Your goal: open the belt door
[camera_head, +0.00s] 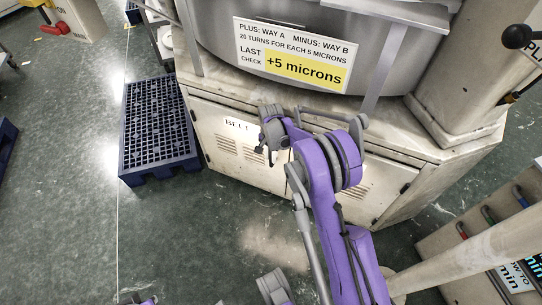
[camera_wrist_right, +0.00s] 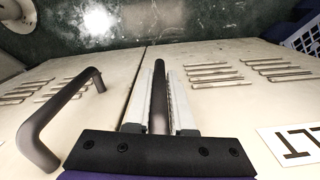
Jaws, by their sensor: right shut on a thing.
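The belt door (camera_head: 215,145) is a cream panel with vent slits on the machine's lower front, under a partly covered "BELT" label (camera_head: 238,125). It looks flush with the cabinet. In the right wrist view the door (camera_wrist_right: 225,105) shows the label upside down at the right edge. My right gripper (camera_head: 270,150) is at the door's right side. In the wrist view its pale fingers (camera_wrist_right: 160,95) are shut around the dark bar handle (camera_wrist_right: 159,70), beside the seam between two doors. My left gripper is not in view.
A second door (camera_wrist_right: 60,85) with its own dark handle (camera_wrist_right: 62,115) adjoins across the seam. A blue pallet (camera_head: 158,120) lies on the floor left of the machine, close to the belt door's left side. A signed grey drum (camera_head: 215,30) stands above. Floor in front is clear.

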